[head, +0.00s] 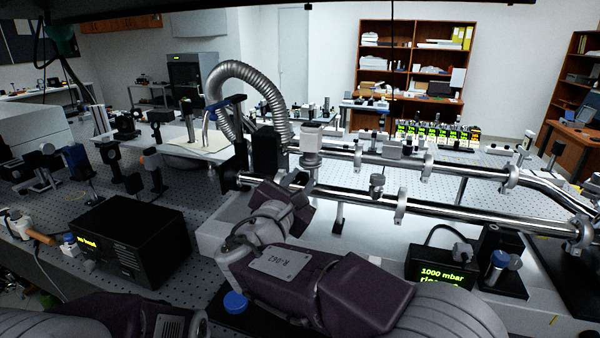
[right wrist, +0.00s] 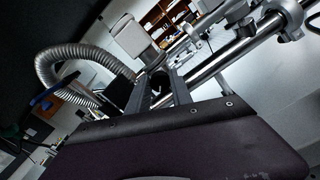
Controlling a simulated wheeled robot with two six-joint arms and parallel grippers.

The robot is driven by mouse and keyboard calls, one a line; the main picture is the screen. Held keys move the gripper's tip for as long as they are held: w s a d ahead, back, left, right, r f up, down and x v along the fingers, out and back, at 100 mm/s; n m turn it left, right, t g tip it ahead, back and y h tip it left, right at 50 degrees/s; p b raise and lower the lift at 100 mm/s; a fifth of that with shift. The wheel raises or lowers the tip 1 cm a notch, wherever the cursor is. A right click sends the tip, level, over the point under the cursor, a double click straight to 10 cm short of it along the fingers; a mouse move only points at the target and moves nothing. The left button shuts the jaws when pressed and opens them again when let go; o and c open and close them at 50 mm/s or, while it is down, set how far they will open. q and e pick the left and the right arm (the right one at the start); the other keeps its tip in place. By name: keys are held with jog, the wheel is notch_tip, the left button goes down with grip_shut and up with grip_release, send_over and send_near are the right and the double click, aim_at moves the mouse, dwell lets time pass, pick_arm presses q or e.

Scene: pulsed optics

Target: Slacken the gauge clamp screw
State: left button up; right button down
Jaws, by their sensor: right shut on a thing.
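The gauge (head: 312,136) is a pale box-shaped head standing on a grey flanged collar (head: 310,160) at the upper steel pipe. It also shows in the right wrist view (right wrist: 133,38), with the collar beneath it. My right gripper (head: 298,182) is just below the collar, mostly hidden behind its own wrist in the head view. In the right wrist view its two fingers (right wrist: 157,88) are shut on a small dark part between them, which seems to be the clamp screw (right wrist: 158,84). Its exact shape is hard to make out. My left gripper is out of view.
Two steel pipes (head: 448,207) run right from the gauge. A ribbed metal hose (head: 222,85) arches behind it. A black box with a green "1000 mbar" display (head: 442,270) stands at right. A black box (head: 132,240) and several optics mounts fill the left.

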jog(key=n+p, duration=0.3)
jog(key=n, duration=0.1)
jog(key=shift+r+p, duration=0.15)
jog(key=shift+p, duration=0.25)
jog(key=shift+n+p, duration=1.25)
jog(key=shift+n, duration=0.15)
jog(key=shift+f, duration=0.2)
jog(key=c, duration=1.1)
grip_release()
jog(key=shift+c, duration=0.2)
jog(key=v, duration=0.9)
jog(key=shift+b, duration=0.3)
